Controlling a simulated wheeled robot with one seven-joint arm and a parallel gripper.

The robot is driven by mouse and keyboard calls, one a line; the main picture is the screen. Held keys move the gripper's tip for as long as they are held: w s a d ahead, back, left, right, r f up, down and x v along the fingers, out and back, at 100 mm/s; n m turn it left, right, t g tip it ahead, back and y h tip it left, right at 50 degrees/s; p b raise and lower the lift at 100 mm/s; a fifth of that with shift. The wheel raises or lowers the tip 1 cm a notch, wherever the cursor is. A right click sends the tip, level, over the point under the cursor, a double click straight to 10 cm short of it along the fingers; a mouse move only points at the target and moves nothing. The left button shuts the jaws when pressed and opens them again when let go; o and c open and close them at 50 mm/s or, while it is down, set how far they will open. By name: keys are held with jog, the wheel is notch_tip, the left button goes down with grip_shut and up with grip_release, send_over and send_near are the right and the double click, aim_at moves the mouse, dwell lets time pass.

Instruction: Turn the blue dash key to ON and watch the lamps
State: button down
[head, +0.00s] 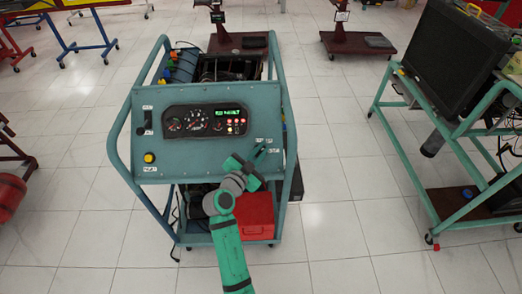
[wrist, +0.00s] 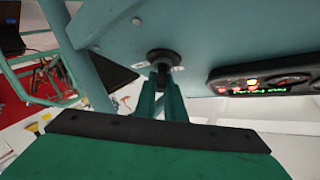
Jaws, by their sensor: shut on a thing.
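The blue trainer's dash panel (head: 185,155) faces me, with a gauge cluster (head: 206,121) at its middle. In the cluster a green display (head: 228,113) and several red and amber lamps (head: 236,125) are lit; lit lamps also show in the wrist view (wrist: 252,82). The dash key switch is a round black part (wrist: 161,56) between small white labels too small to read. My gripper (wrist: 162,80) is shut on the key, its two fingers pointing at the panel. In the head view my gripper (head: 263,153) is at the panel's lower right and hides most of the key.
A yellow button (head: 149,158) and a black switch (head: 146,121) sit on the panel's left. A red box (head: 256,214) is on the lower shelf, beside my arm. Another teal stand with a black screen (head: 455,58) is at the right. Tiled floor is clear between them.

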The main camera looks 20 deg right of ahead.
dwell(0.5)
jog(key=c, duration=1.8)
grip_release()
jog(key=shift+c, duration=0.2)
jog(key=v, duration=1.1)
jog(key=shift+w, duration=0.1)
